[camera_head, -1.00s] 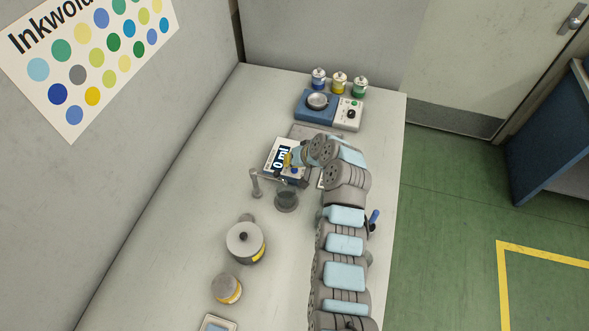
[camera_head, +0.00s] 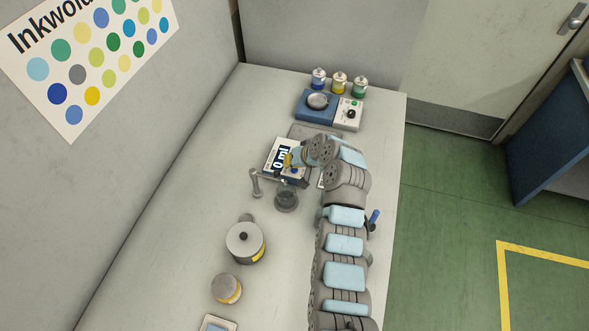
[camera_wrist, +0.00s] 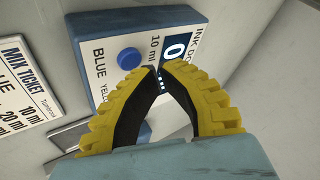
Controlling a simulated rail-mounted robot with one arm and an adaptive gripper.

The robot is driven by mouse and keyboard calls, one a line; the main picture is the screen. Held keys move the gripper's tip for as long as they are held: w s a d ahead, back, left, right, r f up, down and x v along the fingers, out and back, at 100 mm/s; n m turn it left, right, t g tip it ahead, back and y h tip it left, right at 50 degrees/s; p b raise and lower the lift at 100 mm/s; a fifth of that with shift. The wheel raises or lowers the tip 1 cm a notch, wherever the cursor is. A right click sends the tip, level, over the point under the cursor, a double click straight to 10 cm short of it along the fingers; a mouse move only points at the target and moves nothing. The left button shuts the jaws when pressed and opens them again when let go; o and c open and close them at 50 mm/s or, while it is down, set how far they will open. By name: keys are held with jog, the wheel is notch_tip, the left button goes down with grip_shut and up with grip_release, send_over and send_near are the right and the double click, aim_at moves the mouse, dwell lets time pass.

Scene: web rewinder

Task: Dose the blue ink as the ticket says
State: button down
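The ink doser (camera_head: 270,166) is a white-faced box on the bench; its display (camera_head: 281,159) reads "0 ml". In the wrist view its panel (camera_wrist: 112,77) shows "10 ml", "BLUE", part of "YELLOW" and a round blue button (camera_wrist: 129,59). The display (camera_wrist: 177,47) shows a 0, its right part cut off. My gripper (camera_wrist: 159,69) has its yellow fingertips together, with nothing seen between them, in front of the panel and right of the blue button. Contact cannot be told. The mix ticket (camera_wrist: 22,90) is cropped; "UE", "10 ml" and "20 ml" lines show.
A small dark cup (camera_head: 286,201) and a grey post (camera_head: 255,184) stand before the doser. A lidded pot (camera_head: 245,241) and a jar (camera_head: 227,288) stand nearer. Blue (camera_head: 318,79), yellow (camera_head: 339,83) and green (camera_head: 360,87) ink containers stand behind a blue device (camera_head: 316,114). The left bench is clear.

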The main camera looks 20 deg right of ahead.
aim_at(291, 170)
jog(key=shift+f, duration=0.35)
jog(key=shift+f+b, duration=0.35)
jog(key=shift+f, duration=0.05)
dwell(0.7)
jog(key=shift+r, duration=0.2)
jog(key=shift+r+p, duration=0.4)
jog(key=shift+r, duration=0.25)
jog(key=shift+r+p, duration=1.15)
jog(key=shift+r, duration=1.35)
